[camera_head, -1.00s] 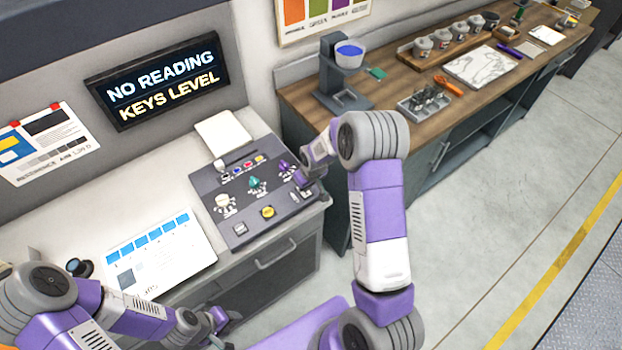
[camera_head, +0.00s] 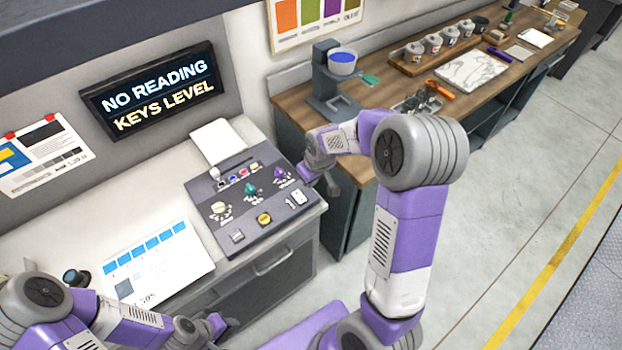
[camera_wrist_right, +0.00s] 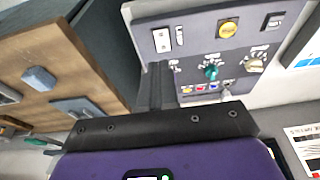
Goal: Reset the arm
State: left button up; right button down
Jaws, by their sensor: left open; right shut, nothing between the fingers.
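My right arm reaches up from the bottom. Its gripper (camera_head: 322,178) is shut and empty, just past the right edge of the dark control panel (camera_head: 232,223). In the right wrist view the shut fingers (camera_wrist_right: 160,85) show dark beside the panel (camera_wrist_right: 207,27), apart from its knobs. The panel carries a white knob (camera_head: 219,207), a green knob (camera_head: 250,188), a purple knob (camera_head: 280,173) and a yellow button (camera_head: 264,218). My left gripper (camera_head: 220,325) is open, low in front of the pale bench; its fingertips are small.
A lit sign (camera_head: 155,90) reads "NO READING KEYS LEVEL". A sheet with blue squares (camera_head: 158,262) lies on the pale bench. The wooden bench (camera_head: 300,97) at right holds a grey stand with a blue-topped cup (camera_head: 342,60), several jars and an orange tool (camera_head: 440,90). The floor at right is clear.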

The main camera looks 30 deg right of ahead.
dwell(0.4)
jog(key=s+a+f+y+b, duration=0.1)
jog(key=s+a+f+b, duration=0.15)
jog(key=f, duration=0.45)
jog(key=s+a+f+m+g+b, duration=0.1)
jog(key=a+f+b, duration=0.1)
jog(key=a+f, duration=0.3)
jog(key=s+a+f+y+b, duration=0.1)
jog(key=s+a+f+b, duration=0.1)
jog(key=f, duration=0.6)
jog(key=s+a+f+m+g+y+b, duration=0.1)
jog(key=s+a+f+m+y+b, duration=0.1)
jog(key=s+a+f+b, duration=0.4)
jog(key=s+a+f, duration=0.4)
jog(key=s+f, duration=0.3)
jog(key=f, duration=0.1)
jog(key=shift+a+f+m+b, duration=0.15)
jog(key=shift+f+m+b, duration=0.2)
jog(key=shift+m, duration=0.05)
